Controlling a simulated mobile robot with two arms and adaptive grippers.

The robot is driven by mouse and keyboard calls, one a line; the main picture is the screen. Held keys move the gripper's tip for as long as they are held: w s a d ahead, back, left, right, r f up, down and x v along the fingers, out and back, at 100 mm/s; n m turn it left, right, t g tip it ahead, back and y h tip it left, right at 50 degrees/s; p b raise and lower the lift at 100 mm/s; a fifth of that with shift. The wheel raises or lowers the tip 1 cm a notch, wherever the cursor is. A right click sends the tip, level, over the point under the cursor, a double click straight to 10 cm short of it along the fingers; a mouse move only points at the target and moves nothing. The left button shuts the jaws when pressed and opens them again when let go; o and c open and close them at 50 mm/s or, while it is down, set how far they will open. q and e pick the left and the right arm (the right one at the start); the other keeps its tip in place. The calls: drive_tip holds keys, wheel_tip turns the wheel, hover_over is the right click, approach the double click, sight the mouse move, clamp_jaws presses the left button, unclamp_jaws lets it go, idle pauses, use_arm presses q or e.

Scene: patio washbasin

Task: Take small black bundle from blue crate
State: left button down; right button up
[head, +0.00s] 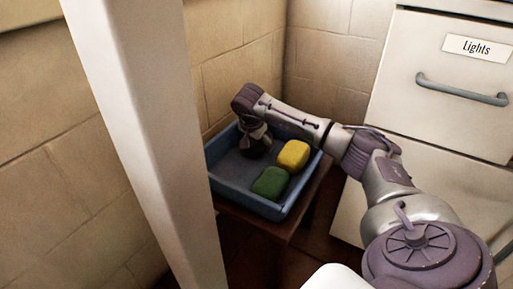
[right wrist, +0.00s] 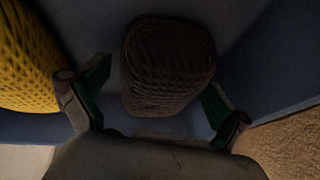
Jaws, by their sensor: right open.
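The small black bundle (right wrist: 168,62) is a dark, woven-looking lump lying in the blue crate (head: 277,211). In the head view it is mostly hidden under my right gripper (head: 255,143). In the right wrist view my right gripper (right wrist: 155,95) is open, with one finger at each side of the bundle's near end. I cannot tell whether the fingers touch it. The crate's blue wall also shows in the right wrist view (right wrist: 285,55). My left gripper is not in view.
A yellow bundle (head: 293,155) and a green bundle (head: 270,182) lie in the crate, right of the black one. The crate stands on a small brown table (head: 283,229) against the tiled wall. A white drawer cabinet (head: 440,90) labelled "Lights" stands at right; a pale post (head: 150,130) at left.

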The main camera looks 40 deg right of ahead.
drive_tip(key=shift+r, duration=0.1)
drive_tip(key=c, duration=1.1)
